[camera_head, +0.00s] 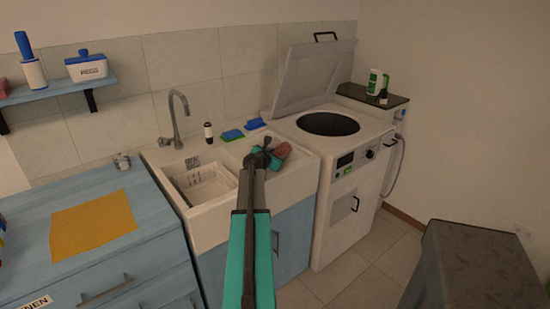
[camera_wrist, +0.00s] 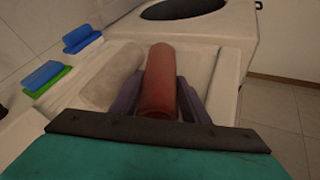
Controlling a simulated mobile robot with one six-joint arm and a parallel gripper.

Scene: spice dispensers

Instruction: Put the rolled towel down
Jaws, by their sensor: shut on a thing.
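My gripper (camera_head: 268,156) is over the right part of the white sink unit (camera_head: 297,183). It is shut on a red rolled towel (camera_wrist: 158,75), which lies between the two fingers in the wrist view. The towel's reddish end (camera_head: 283,149) shows just beyond the gripper in the head view. A beige rolled towel (camera_wrist: 108,78) lies beside it on the left, on the sink unit's surface. I cannot tell whether the red towel touches that surface. The fingers hide part of its sides.
Blue and green sponges (camera_head: 233,135) lie at the back, near a small dark-and-white bottle (camera_head: 208,132). The basin left of the gripper holds a white rack (camera_head: 207,188). A washing machine (camera_head: 345,180) with a raised lid (camera_head: 313,75) stands right; a faucet (camera_head: 178,115) rises behind the basin.

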